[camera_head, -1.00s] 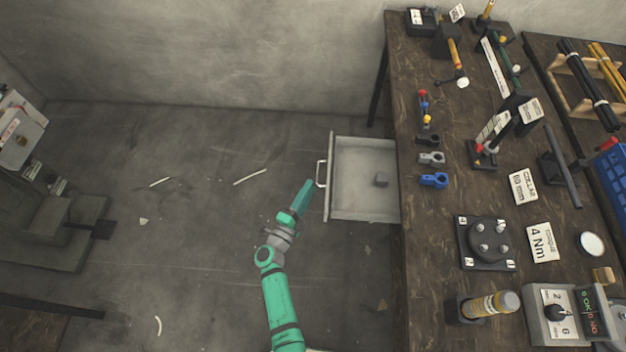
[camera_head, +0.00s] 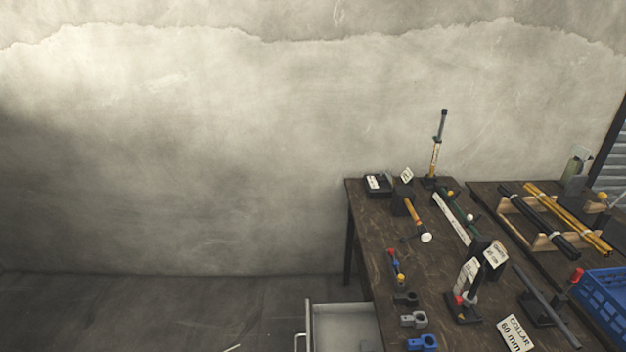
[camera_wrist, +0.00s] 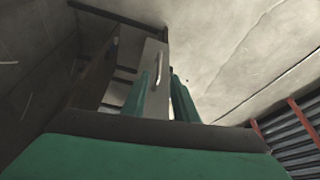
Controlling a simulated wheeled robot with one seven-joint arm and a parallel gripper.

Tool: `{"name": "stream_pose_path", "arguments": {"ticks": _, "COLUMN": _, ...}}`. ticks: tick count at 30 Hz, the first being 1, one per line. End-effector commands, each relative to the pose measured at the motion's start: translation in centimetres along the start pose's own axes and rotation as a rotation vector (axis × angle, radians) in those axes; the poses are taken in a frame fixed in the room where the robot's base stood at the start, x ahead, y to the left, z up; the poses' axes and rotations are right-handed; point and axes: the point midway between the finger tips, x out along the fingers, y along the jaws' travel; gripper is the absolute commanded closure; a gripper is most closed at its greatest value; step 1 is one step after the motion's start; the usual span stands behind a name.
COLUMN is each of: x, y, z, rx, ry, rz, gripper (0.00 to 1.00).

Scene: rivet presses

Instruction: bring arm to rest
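My gripper (camera_wrist: 161,85) shows only in the wrist view, with its two green fingers apart and nothing seen between them. A pale drawer front with a bar handle (camera_wrist: 159,68) appears beyond the fingertips. How far the fingertips are from it I cannot tell. In the head view the grey drawer (camera_head: 343,325) stands pulled out from the workbench, cut off by the lower edge. My arm and gripper are out of the head view.
The dark workbench (camera_head: 385,235) carries a hammer (camera_head: 413,212), labelled stands and clamp parts (camera_head: 414,319). A second bench with a rod rack (camera_head: 540,232) and blue crate (camera_head: 605,300) stands at right. The floor (camera_head: 150,310) at left looks clear.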

Motion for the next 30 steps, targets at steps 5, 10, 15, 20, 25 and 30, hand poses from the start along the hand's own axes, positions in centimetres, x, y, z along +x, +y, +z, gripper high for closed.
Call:
{"name": "stream_pose_path", "arguments": {"ticks": 5, "x": -3.4, "y": -0.6, "z": -2.1, "rx": -0.075, "ry": -0.03, "rz": -0.015, "gripper": 0.74}}
{"name": "stream_pose_path", "arguments": {"ticks": 10, "x": -7.9, "y": -2.4, "z": -5.2, "rx": -0.209, "ry": -0.079, "rz": -0.045, "gripper": 0.74}}
{"name": "stream_pose_path", "arguments": {"ticks": 15, "x": -12.1, "y": -4.4, "z": -8.4, "rx": -0.368, "ry": -0.129, "rz": -0.068, "gripper": 0.74}}
{"name": "stream_pose_path", "arguments": {"ticks": 20, "x": -15.9, "y": -6.5, "z": -11.5, "rx": -0.539, "ry": -0.181, "rz": -0.08, "gripper": 0.74}}
{"name": "stream_pose_path", "arguments": {"ticks": 25, "x": -19.5, "y": -8.9, "z": -14.7, "rx": -0.738, "ry": -0.243, "rz": -0.084, "gripper": 0.74}}
{"name": "stream_pose_path", "arguments": {"ticks": 30, "x": -22.7, "y": -11.5, "z": -17.9, "rx": -0.953, "ry": -0.312, "rz": -0.076, "gripper": 0.74}}
